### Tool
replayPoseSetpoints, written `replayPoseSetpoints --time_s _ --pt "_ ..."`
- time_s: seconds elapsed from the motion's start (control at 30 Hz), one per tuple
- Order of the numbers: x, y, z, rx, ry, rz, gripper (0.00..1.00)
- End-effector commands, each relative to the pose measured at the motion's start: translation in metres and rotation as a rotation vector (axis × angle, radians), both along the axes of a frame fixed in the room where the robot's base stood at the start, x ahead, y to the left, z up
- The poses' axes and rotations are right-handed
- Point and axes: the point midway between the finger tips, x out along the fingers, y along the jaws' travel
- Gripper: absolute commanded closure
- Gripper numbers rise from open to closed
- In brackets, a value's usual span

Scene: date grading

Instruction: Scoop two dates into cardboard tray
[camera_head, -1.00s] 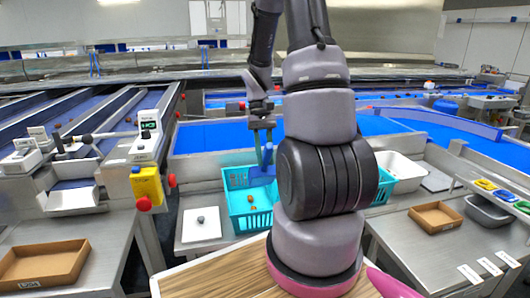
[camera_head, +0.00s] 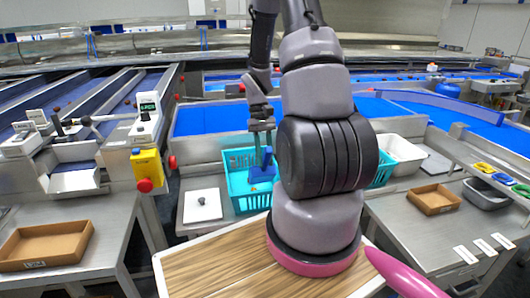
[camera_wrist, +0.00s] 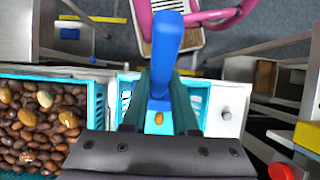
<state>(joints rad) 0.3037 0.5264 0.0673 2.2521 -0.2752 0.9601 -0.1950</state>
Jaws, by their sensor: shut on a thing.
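My gripper (camera_head: 262,125) is shut on a blue scoop (camera_head: 262,172), which hangs over or inside a teal basket (camera_head: 238,203). In the wrist view the scoop (camera_wrist: 165,50) sticks out between the fingers of my gripper (camera_wrist: 160,105). One orange-brown date (camera_wrist: 159,118) shows between the fingers, in the basket area. I cannot tell whether the scoop holds anything. One cardboard tray (camera_head: 45,262) lies on the left steel table, and another (camera_head: 434,205) lies on the right table. Both look empty.
A teal crate (camera_wrist: 97,105) full of brown dates shows at left in the wrist view. A white plate with a grey knob (camera_head: 202,208) stands left of the basket. A yellow box with a red button (camera_head: 146,170) juts out nearby. A white bin (camera_head: 400,155) stands right.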

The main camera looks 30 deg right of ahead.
Motion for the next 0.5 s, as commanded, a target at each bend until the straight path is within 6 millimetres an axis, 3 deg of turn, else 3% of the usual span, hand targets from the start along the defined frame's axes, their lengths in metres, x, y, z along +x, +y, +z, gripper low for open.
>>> replayPoseSetpoints --time_s 0.5 --pt "0.002 -0.001 -0.037 0.000 0.001 0.000 1.00"
